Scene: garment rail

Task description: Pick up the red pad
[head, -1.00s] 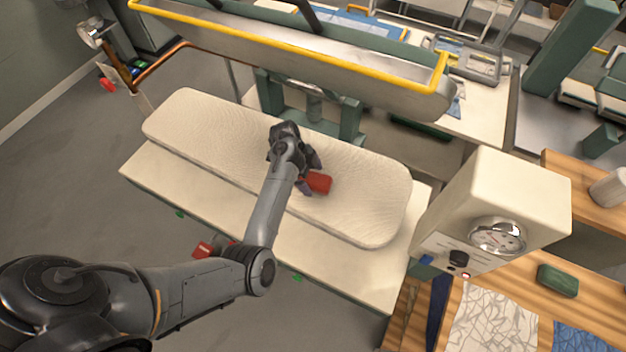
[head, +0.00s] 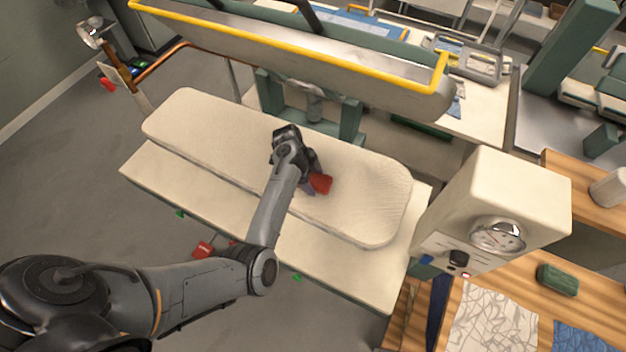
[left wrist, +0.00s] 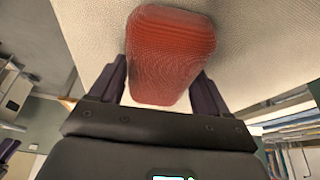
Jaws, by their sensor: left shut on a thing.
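The red pad (head: 321,184) is at my left gripper (head: 309,182), over the right half of the cream padded board. In the left wrist view the red pad (left wrist: 170,52) sits between the two dark fingers (left wrist: 163,84), which are shut on it. The pale padded surface shows behind it. I cannot tell whether the pad still touches that surface. The arm hides part of the pad in the head view. My right gripper is not in view.
The padded board (head: 200,125) lies on a cream table. A long press head with a yellow rail (head: 300,38) hangs above its far side. A cream box with a dial (head: 497,237) stands to the right. Small red pieces (head: 203,249) lie on the floor.

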